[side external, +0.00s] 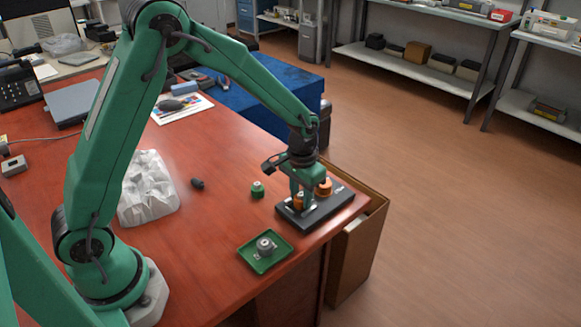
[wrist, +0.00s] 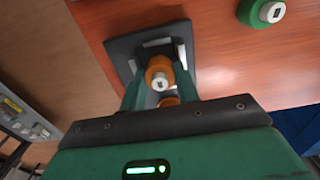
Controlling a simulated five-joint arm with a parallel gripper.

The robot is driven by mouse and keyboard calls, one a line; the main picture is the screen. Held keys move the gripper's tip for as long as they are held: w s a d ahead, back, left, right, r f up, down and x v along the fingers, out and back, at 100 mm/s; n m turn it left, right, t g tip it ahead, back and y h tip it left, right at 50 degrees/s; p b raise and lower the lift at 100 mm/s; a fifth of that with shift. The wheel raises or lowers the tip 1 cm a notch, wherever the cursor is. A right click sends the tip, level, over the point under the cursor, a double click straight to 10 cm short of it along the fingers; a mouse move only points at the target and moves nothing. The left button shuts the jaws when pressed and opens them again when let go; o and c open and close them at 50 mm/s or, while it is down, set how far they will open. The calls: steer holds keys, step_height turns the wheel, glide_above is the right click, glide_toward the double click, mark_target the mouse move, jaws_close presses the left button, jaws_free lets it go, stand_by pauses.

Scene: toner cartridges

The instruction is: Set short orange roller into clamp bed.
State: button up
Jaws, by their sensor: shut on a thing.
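The short orange roller (side external: 299,201) is between the fingers of my gripper (side external: 302,200), which is shut on it. In the wrist view it shows end-on as an orange ring with a pale centre (wrist: 160,72), between the two green fingers (wrist: 158,85). The clamp bed (side external: 325,214) is a dark flat block near the table's right corner, and the roller is low over it. The wrist view shows the dark plate (wrist: 125,47) with pale strips. I cannot tell whether the roller touches the bed; the fingers partly hide it.
A second orange piece (side external: 323,187) stands just behind at the bed, partly hidden in the wrist view. A green roller (side external: 257,190) stands to the left. A green tray (side external: 250,258) holds a grey part (side external: 265,245). An open cardboard box (side external: 358,245) stands beside the table edge.

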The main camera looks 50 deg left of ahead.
steer(key=shift+f, duration=0.1)
stand_by(0.3)
steer(key=o, duration=1)
steer(key=shift+o, duration=0.2)
steer(key=shift+r, duration=2.4)
steer(key=shift+r, duration=0.1)
